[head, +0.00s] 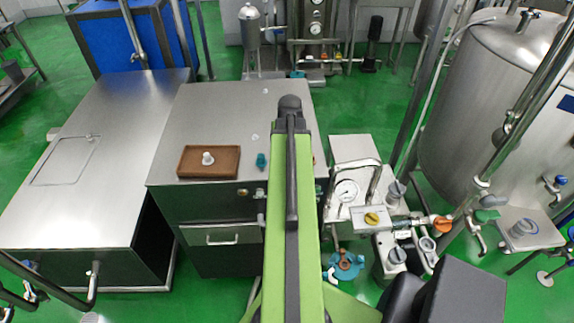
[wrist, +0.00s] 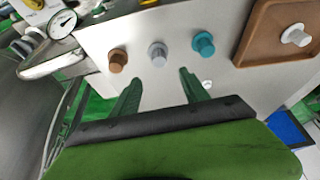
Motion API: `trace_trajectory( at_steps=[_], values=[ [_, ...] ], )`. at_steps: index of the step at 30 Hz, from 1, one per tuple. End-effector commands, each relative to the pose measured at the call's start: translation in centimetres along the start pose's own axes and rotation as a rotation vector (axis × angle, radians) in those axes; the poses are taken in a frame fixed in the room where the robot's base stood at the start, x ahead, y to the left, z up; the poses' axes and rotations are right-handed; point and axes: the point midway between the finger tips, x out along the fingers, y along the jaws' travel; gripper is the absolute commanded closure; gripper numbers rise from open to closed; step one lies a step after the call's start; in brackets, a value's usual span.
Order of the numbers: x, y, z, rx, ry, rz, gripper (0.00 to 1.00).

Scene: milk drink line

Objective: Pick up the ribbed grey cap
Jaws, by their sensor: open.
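The ribbed grey cap (wrist: 157,54) stands on the steel top in the wrist view, between a brown cap (wrist: 117,60) and a teal cap (wrist: 203,43). My gripper (wrist: 160,77) is open and empty. In the wrist picture its two green fingers point toward the grey cap, which shows just beyond the gap between their tips. The fingers do not appear to touch it. In the head view my arm covers the grey cap and the gripper's fingers. The teal cap also shows there (head: 261,160), left of my arm.
A brown tray (head: 190,172) with a white cap (head: 208,158) lies left on the steel cabinet top (head: 215,110). A small white piece (wrist: 207,85) lies near the right finger. A pressure gauge (head: 347,191) and valves stand right of the cabinet.

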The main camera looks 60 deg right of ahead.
Motion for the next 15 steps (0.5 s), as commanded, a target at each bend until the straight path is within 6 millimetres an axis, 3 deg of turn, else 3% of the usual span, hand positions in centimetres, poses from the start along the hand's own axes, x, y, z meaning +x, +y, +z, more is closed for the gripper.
trace_trajectory(
  at_steps=[1,6,15],
  values=[
    [2.3,0.0,0.3,0.000,0.000,0.000,0.47],
    [5.6,0.0,0.2,-0.001,0.000,0.000,0.47],
    [6.5,-0.1,0.1,-0.001,0.000,0.000,0.47]
  ],
)
